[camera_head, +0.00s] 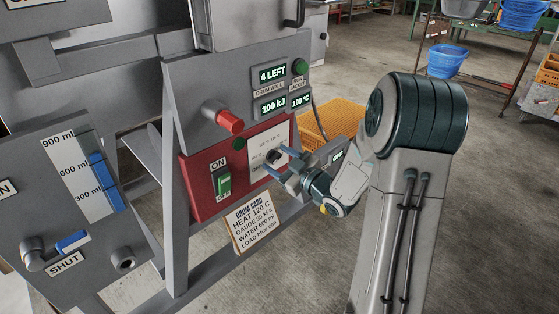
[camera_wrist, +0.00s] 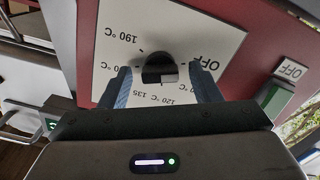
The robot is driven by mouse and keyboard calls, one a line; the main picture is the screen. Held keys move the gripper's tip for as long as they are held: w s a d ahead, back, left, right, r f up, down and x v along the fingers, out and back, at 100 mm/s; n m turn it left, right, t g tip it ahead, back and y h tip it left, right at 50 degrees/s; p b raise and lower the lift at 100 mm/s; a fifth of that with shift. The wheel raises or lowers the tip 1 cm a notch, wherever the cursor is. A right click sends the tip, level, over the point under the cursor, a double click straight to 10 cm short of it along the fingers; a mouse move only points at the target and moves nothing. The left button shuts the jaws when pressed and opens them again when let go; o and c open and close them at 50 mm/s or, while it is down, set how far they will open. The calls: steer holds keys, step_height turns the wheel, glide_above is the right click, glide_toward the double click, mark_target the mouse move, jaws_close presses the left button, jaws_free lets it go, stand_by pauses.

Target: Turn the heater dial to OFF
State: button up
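The heater dial is a dark knob (camera_wrist: 158,68) on a white plate (camera_wrist: 185,38) marked with temperatures and OFF, on a red panel. In the wrist view the OFF mark is to the right of the knob, 190 °C to the upper left, 135 and 120 below. Which mark the dial points at I cannot tell. My gripper (camera_wrist: 163,86) is open, with one blue finger on each side of the knob and a visible gap at both sides. In the head view my gripper (camera_head: 279,164) is at the white plate (camera_head: 268,139), partly covering it.
Left of the dial is a green ON/OFF switch (camera_head: 224,184). A drum card (camera_head: 254,226) hangs below. A yellow crate (camera_head: 332,123) stands behind my arm.

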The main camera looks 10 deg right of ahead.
steer(key=p+v, duration=0.3)
steer(key=v, duration=1)
steer(key=shift+s+d, duration=0.2)
steer(key=shift+s, duration=0.15)
steer(key=shift+r, duration=0.1)
